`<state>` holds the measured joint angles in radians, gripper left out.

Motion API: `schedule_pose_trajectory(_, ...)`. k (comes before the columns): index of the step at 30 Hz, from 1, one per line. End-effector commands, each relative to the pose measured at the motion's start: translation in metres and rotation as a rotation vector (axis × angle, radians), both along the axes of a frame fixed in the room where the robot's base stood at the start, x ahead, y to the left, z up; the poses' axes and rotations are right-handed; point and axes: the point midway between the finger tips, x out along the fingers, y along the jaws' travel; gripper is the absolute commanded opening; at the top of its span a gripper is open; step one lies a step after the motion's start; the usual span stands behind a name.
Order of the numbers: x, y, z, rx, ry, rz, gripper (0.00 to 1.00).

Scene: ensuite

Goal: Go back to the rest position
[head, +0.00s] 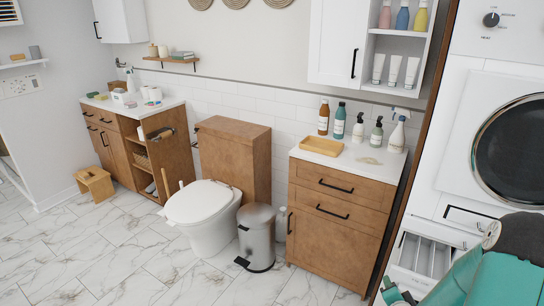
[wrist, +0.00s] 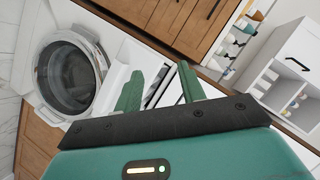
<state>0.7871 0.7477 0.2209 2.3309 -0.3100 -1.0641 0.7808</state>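My gripper (wrist: 158,88) shows in the wrist view with its two green fingers spread apart. Nothing is between the fingers, so it is open and empty. Behind the fingers is the pulled-out white detergent drawer of the washing machine (wrist: 120,85), at some distance I cannot tell. In the head view my green arm is at the lower right, in front of the washing machine (head: 470,150). The open drawer (head: 424,254) with its compartments shows beside the arm. The fingertips are mostly hidden in the head view.
A wooden cabinet (head: 335,220) with several bottles and a wooden tray (head: 321,145) stands left of the washing machine. A steel bin (head: 257,240) and a toilet (head: 205,215) are further left. A wooden stool (head: 95,184) is at the far left. The marble floor (head: 110,255) in front is clear.

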Motion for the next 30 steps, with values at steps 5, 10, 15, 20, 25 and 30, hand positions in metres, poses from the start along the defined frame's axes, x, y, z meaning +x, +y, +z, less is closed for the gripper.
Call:
schedule_pose_trajectory(5,0.015,0.021,0.049,-0.144,0.140,0.105,0.40)
schedule_pose_trajectory(10,0.016,0.046,0.093,-0.262,0.267,0.191,0.40)
schedule_pose_trajectory(15,0.006,0.074,0.139,-0.363,0.380,0.272,0.40)
schedule_pose_trajectory(20,-0.014,0.104,0.181,-0.440,0.471,0.349,0.40)
schedule_pose_trajectory(25,-0.045,0.138,0.222,-0.504,0.555,0.438,0.40)
schedule_pose_trajectory(30,-0.088,0.172,0.258,-0.550,0.626,0.542,0.40)
